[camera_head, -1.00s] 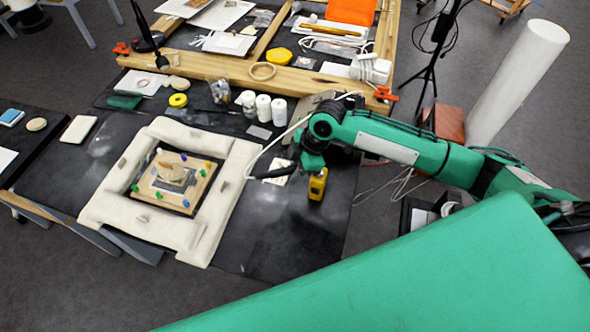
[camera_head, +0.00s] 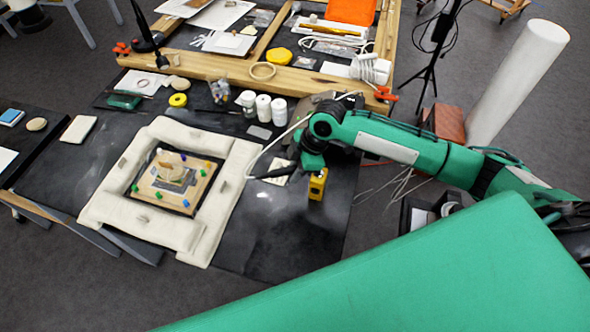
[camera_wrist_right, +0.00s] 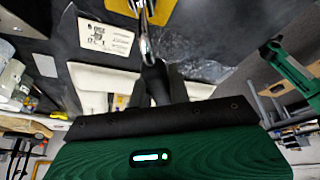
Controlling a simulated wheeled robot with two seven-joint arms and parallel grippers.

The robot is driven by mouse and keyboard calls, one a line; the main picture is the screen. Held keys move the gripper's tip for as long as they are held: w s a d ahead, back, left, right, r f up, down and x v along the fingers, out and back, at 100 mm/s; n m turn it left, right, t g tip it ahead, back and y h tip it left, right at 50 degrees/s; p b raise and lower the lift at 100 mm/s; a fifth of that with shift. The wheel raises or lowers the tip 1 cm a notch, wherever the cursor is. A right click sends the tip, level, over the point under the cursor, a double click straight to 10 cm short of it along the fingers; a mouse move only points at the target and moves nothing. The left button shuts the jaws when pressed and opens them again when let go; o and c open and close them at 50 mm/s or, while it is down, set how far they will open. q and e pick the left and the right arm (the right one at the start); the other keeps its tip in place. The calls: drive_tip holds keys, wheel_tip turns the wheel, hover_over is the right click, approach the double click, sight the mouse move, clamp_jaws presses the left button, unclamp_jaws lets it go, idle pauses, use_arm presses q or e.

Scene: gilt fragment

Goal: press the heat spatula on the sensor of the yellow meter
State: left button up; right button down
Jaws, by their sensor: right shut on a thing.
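The yellow meter (camera_head: 317,184) is on the dark table near its right edge, just below my right wrist; its sensor is too small to make out. I cannot tell whether the spatula touches the sensor. My left gripper is out of view.
A white padded frame (camera_head: 226,202) surrounds a board holding the gilt fragment (camera_head: 173,174). White jars (camera_head: 264,107) stand behind. A printed card (camera_wrist_right: 105,37) lies near my right gripper. A white cable (camera_head: 268,148) runs to it. The front right of the table is clear.

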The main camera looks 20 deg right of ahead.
drive_tip(key=shift+r+p, duration=2.5)
drive_tip(key=shift+r, duration=0.05)
drive_tip(key=shift+f, duration=0.1)
